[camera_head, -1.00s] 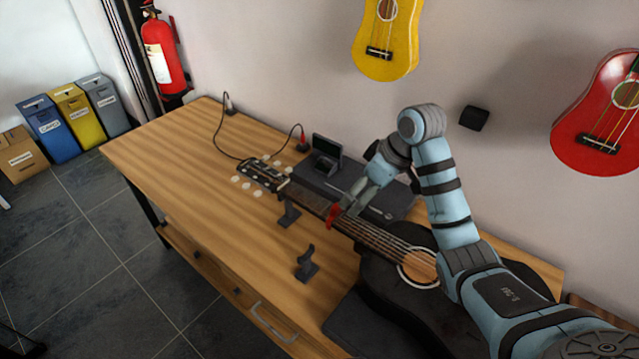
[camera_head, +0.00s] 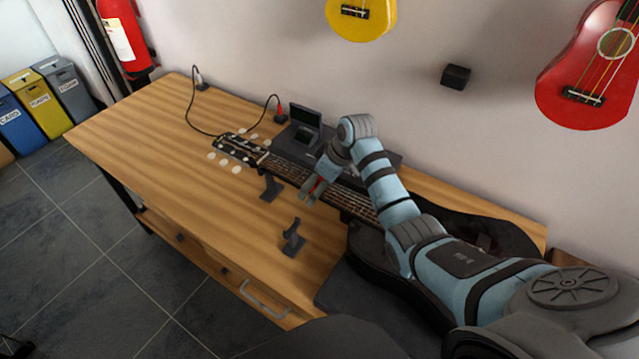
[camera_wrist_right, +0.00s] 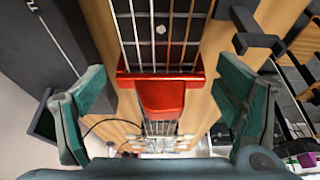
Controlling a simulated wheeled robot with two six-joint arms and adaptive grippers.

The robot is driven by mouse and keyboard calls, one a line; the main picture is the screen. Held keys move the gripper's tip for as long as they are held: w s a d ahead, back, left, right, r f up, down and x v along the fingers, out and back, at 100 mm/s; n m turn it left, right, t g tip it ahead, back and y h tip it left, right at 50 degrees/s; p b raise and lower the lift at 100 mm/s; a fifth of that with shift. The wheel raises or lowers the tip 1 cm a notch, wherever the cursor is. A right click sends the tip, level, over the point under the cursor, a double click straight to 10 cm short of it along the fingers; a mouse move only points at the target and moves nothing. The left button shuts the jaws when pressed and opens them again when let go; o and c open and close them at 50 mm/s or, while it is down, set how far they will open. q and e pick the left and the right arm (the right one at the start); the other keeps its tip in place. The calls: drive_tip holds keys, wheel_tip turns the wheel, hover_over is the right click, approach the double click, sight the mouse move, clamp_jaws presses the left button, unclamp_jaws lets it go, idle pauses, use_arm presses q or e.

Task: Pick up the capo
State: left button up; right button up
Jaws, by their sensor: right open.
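The capo is red and is clamped across the strings of the guitar neck. It shows in the right wrist view (camera_wrist_right: 161,97), and a bit of it shows in the head view (camera_head: 318,185). The black guitar (camera_head: 350,201) lies on the table, its headstock (camera_head: 238,149) towards the left. My right gripper (camera_head: 316,191) is over the neck at the capo. In the right wrist view its green fingers are open, one on each side of the capo, with gaps between. My left gripper is not in view.
A dark flat case lies behind the neck, with a small black device (camera_head: 305,122). The table's left part is clear.

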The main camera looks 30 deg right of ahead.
drive_tip(key=shift+s+r, duration=0.15)
drive_tip(key=shift+c, duration=0.4)
drive_tip(key=c, duration=1.2)
